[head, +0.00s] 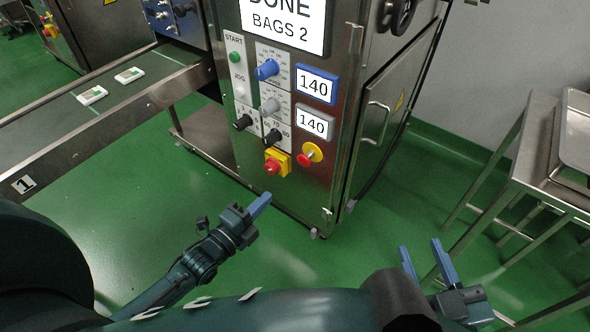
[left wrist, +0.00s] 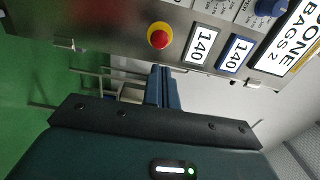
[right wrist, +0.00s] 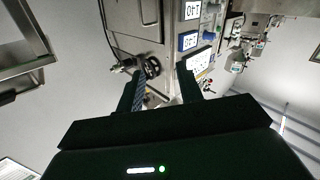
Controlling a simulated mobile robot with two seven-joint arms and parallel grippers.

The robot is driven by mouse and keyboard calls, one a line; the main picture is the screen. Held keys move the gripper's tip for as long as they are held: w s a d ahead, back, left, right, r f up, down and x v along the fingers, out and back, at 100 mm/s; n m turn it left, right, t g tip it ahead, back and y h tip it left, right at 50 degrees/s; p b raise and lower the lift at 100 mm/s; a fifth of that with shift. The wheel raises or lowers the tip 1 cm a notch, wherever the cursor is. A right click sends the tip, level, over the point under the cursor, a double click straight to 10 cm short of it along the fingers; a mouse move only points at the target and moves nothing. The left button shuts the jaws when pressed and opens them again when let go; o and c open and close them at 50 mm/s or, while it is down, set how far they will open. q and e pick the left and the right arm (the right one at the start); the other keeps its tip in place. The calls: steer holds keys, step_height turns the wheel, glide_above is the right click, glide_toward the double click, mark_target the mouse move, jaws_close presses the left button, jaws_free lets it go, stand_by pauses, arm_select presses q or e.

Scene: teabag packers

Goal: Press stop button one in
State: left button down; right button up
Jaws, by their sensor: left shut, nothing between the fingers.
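The machine's front panel has two red stop buttons. One red button (head: 271,167) sits on a square yellow block at the lower left. The other red button (head: 306,158) has a round yellow collar and sits a little higher to the right; a red button with a yellow collar also shows in the left wrist view (left wrist: 159,38). I cannot tell which is number one. My left gripper (head: 265,199) is shut and empty, below the buttons in the head view and apart from them. My right gripper (head: 420,245) is open and empty, further right.
The panel also has a screen (head: 284,22) reading "DONE BAGS 2", two 140 displays, knobs and a green start button (head: 235,57). A conveyor (head: 150,85) marked 1 carries two packs at the left. A metal table (head: 525,150) stands at the right. Green floor lies between.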

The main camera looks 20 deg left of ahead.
mark_target(302, 162)
arm_select(q)
steer(key=b+x, duration=0.3)
steer(key=x, duration=0.8)
steer(key=shift+w+d+f, duration=0.1)
steer(key=shift+w+f, duration=0.05)
steer(key=shift+w, duration=0.05)
steer(key=shift+w+d+b, duration=0.15)
steer(key=shift+w+b, duration=0.25)
steer(key=shift+w, duration=0.15)
arm_select(e)
steer(key=shift+a+n+t+y, duration=0.3)
steer(key=shift+a+t+y, duration=0.4)
steer(key=shift+y, duration=0.1)
